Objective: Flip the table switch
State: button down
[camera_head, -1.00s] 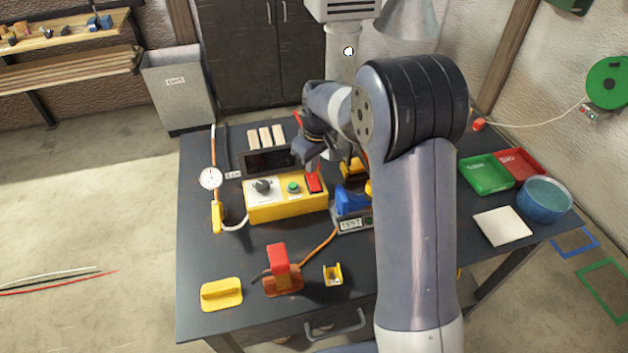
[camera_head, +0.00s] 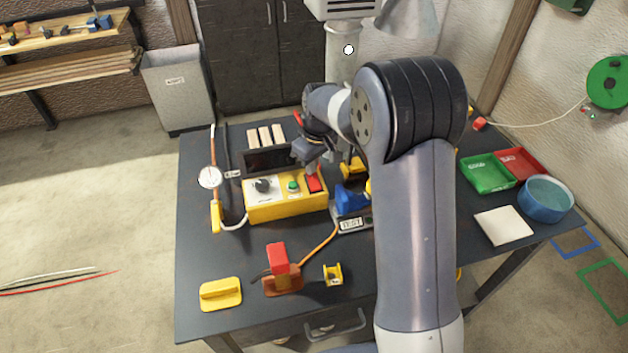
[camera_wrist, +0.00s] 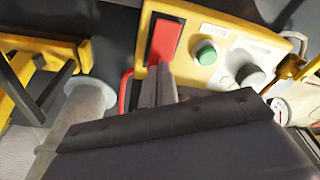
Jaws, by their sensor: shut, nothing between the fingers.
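The table switch is a red rocker (camera_head: 314,182) on the right end of a yellow control box (camera_head: 287,208) on the dark table. In the wrist view the red rocker (camera_wrist: 165,42) sits in a dark frame beside a green button (camera_wrist: 206,53) and a dark knob (camera_wrist: 249,75). My gripper (camera_head: 308,165) is just above and behind the rocker in the head view. In the wrist view its shut fingers (camera_wrist: 161,75) point at the rocker's near end and overlap it slightly; I cannot tell whether they touch. The fingers hold nothing.
A dark screen (camera_head: 270,160) stands behind the box. A blue device (camera_head: 351,200) stands close to its right. A dial gauge (camera_head: 209,177) is to the left.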

jog(key=shift+f, duration=0.45)
jog(key=shift+r, duration=0.15)
jog(key=shift+r+p, duration=2.3)
jog(key=shift+r, duration=1.2)
jog(key=shift+f, duration=0.1)
